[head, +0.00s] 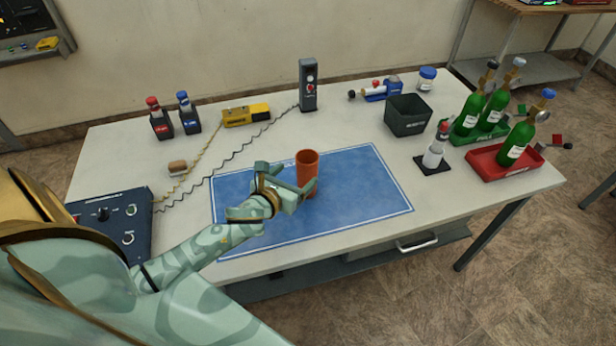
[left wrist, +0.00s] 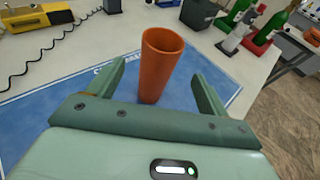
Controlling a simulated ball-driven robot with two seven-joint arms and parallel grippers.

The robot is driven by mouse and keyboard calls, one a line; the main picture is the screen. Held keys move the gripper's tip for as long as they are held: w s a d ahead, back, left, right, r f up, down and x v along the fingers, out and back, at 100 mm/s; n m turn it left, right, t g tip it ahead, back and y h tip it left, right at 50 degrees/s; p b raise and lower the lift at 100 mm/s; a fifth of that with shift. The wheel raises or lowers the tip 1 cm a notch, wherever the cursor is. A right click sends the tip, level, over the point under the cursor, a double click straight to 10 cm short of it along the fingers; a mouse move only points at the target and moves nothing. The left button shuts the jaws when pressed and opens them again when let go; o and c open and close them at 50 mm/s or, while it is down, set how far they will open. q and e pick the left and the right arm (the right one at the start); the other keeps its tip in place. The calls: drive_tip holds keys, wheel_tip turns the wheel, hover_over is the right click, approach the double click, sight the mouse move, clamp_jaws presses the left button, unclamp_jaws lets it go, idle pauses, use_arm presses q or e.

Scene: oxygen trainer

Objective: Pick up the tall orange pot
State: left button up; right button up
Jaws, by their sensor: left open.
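The tall orange pot (head: 307,168) stands upright on the blue mat (head: 365,190), its open top facing up. In the left wrist view the pot (left wrist: 158,68) stands ahead of my gripper, between the lines of the two fingers. My left gripper (head: 288,181) is open at the pot's left side in the head view. In the left wrist view its fingers (left wrist: 160,82) are spread with a gap on both sides of the pot. I cannot tell how deep the pot is between them. My right gripper is not in view.
A control box (head: 115,222) is at the left. Cables run to a yellow device (head: 246,115) and a grey post (head: 308,88). The mat's right part is clear.

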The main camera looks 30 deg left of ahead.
sight(302, 171)
use_arm(q)
drive_tip(key=shift+x, duration=1.15)
drive_tip(key=shift+w+f, duration=0.25)
drive_tip(key=shift+w, duration=0.15)
drive_tip(key=b+x, duration=0.1)
drive_tip(key=x, duration=0.1)
drive_tip(key=b+x, duration=0.1)
drive_tip(key=x, duration=0.2)
drive_tip(key=shift+s+f, duration=0.1)
drive_tip(key=shift+f, duration=0.15)
drive_tip(key=shift+s, duration=0.1)
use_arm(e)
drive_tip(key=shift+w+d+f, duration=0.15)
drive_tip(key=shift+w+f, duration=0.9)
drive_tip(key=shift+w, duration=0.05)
use_arm(q)
drive_tip(key=shift+r, duration=0.1)
drive_tip(key=c, duration=1.1)
